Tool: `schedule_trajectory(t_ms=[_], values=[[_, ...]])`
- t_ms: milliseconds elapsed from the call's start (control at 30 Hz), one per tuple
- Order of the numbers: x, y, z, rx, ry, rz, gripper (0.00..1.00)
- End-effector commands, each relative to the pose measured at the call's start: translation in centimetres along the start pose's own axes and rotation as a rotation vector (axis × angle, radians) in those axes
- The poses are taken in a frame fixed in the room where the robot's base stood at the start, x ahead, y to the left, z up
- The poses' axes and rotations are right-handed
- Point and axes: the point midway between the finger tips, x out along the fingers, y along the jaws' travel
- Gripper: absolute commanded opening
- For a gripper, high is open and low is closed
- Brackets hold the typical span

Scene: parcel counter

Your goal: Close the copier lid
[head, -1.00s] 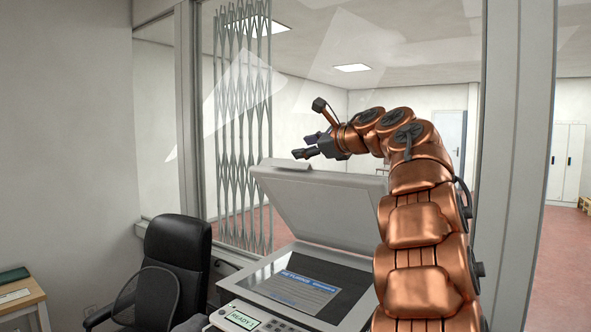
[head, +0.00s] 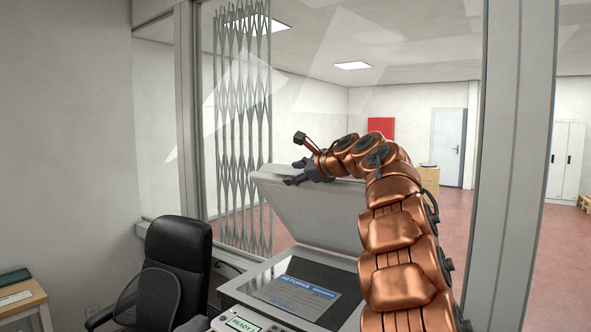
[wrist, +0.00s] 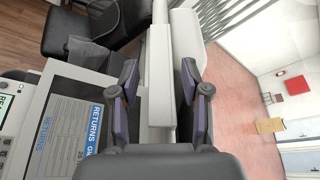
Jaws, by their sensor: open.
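The copier lid (head: 310,212) is a light grey panel, raised and tilted over the copier (head: 240,290). A blue-and-grey sheet headed RETURNS (head: 300,292) lies on the dark glass. My gripper (head: 291,172) is at the lid's raised upper edge, with its fingers pointing left. In the wrist view, my gripper (wrist: 158,75) is open, with one dark finger on each side of the lid's pale edge (wrist: 158,105). Gaps show beside the fingertips, and I cannot tell whether anything touches. My arm hides the right part of the lid.
A black office chair (head: 178,262) stands left of the copier. A wooden desk (head: 22,300) is at the far left. A window frame (head: 510,170) and a folding metal grille (head: 243,130) stand behind.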

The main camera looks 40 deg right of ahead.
Motion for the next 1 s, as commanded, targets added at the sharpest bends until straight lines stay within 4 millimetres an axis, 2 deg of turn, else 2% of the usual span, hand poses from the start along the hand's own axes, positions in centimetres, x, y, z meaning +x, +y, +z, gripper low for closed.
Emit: schedule_trajectory(t_ms=[267,700,1000], values=[[0.18,0.03,-0.02,0.000,0.000,0.000,0.45],[0.16,0.02,-0.05,0.001,0.000,0.000,0.00],[0.15,0.02,-0.05,0.001,0.000,0.000,0.00]])
